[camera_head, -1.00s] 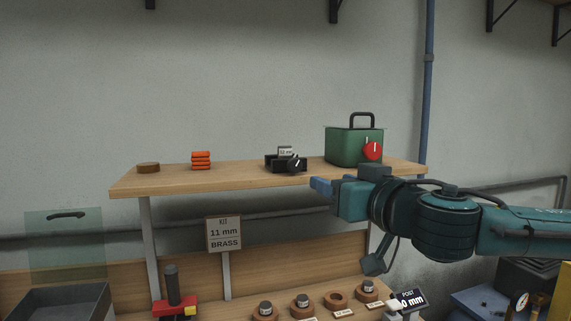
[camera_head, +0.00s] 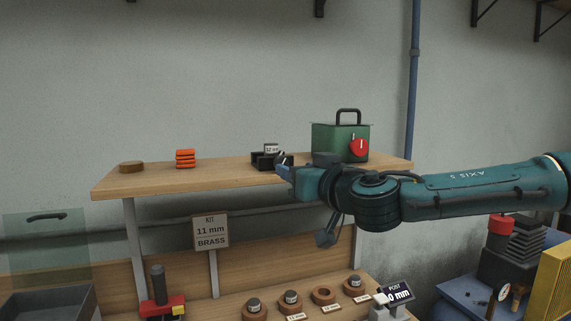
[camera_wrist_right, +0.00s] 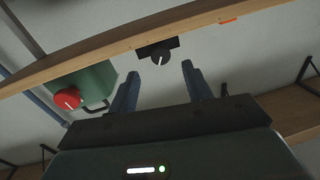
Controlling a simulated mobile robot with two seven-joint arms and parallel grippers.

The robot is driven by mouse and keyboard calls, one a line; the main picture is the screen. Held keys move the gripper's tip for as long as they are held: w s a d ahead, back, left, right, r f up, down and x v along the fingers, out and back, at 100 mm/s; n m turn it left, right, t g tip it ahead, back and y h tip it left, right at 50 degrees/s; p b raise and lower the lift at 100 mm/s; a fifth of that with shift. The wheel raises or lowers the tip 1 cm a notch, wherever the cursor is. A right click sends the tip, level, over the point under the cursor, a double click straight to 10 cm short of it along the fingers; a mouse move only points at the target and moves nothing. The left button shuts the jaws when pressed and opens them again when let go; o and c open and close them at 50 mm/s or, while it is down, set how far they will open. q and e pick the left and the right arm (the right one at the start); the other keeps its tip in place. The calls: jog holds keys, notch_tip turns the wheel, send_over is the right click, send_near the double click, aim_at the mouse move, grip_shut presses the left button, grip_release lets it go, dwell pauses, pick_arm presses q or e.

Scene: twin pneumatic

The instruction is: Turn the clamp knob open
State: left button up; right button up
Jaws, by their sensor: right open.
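A small black clamp (camera_head: 258,162) with a label reading about 12 mm stands on the upper wooden shelf. Its black knob (camera_wrist_right: 161,58) with a white pointer line shows in the right wrist view; in the head view the gripper partly covers that side. My right gripper (camera_head: 283,172) is in front of the clamp, close to the shelf edge. In the wrist view its two blue fingers (camera_wrist_right: 158,82) are apart and empty, with the knob lying beyond and between their tips. It does not appear to touch the knob. My left gripper is not in view.
A green box (camera_head: 330,138) with a red knob (camera_head: 359,147) stands right of the clamp. Orange stacked pieces (camera_head: 185,158) and a brown disc (camera_head: 132,167) are left on the shelf (camera_head: 220,177). A lower bench holds several round holders and a red-black tool (camera_head: 161,300).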

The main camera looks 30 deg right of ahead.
aim_at(280, 162)
jog(key=shift+w+d+p, duration=0.15)
jog(key=shift+w+p, duration=0.1)
jog(key=shift+w, duration=1.25)
jog(key=shift+w+d+p, duration=0.1)
jog(key=shift+w+p, duration=0.1)
jog(key=shift+w, duration=1.25)
jog(key=shift+c, duration=0.2)
jog(key=c, duration=0.9)
